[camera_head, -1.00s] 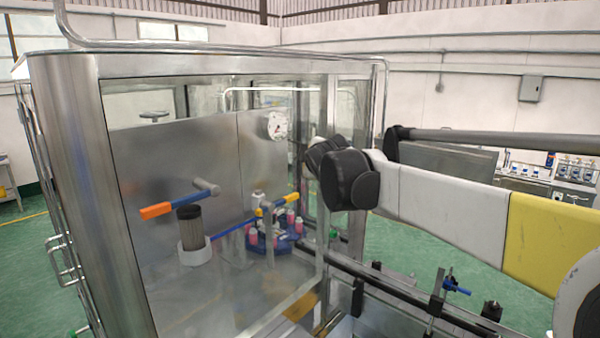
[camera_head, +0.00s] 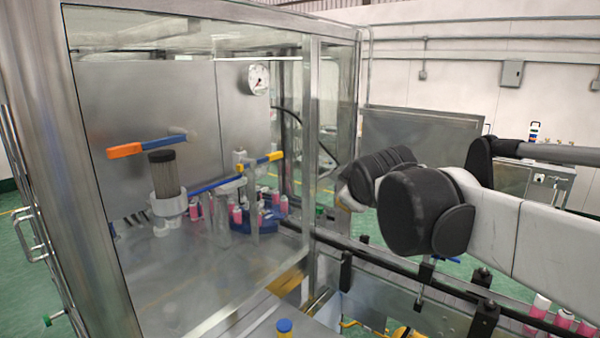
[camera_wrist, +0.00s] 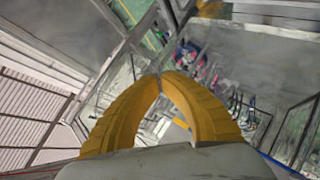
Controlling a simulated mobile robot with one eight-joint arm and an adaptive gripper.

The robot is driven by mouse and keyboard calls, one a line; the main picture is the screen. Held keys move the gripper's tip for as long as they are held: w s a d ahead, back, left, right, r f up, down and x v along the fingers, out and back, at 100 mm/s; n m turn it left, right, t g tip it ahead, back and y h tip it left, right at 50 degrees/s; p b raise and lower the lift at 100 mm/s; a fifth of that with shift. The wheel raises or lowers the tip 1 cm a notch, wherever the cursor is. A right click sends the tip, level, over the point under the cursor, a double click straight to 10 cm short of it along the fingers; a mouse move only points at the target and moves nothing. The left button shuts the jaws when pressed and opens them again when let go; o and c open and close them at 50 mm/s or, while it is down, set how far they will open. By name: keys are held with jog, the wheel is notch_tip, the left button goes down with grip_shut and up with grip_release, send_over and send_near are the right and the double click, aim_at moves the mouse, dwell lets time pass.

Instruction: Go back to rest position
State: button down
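My gripper (camera_wrist: 160,75) shows in the wrist view as two curved yellow fingers. Their tips meet and nothing is seen held between them. In the head view my arm reaches in from the right, and its dark wrist joints hide most of the gripper. The arm's end is outside the glass-walled machine (camera_head: 320,130), to the right of its framed corner in the picture. I cannot tell the distance between them.
Inside the machine are an orange-and-blue handle (camera_head: 135,149), a dark ribbed cylinder (camera_head: 164,173), a gauge (camera_head: 258,79) and several pink cans (camera_head: 237,215). A conveyor rail (camera_head: 400,272) with more pink cans runs below my arm.

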jog(key=s+d+f+m+g+b, duration=0.1)
jog(key=s+d+f+m+b, duration=0.1)
jog(key=s+f+b, duration=0.3)
jog(key=s+d+f+m+g+b, duration=0.2)
jog(key=s+f+b, duration=0.4)
jog(key=s+f, duration=0.7)
jog(key=s+d+f+m+g+b, duration=0.2)
jog(key=s+f, duration=0.8)
jog(key=f, duration=1.2)
jog(key=d+m+b, duration=0.2)
jog(key=m+b, duration=0.2)
jog(key=shift+r, duration=0.1)
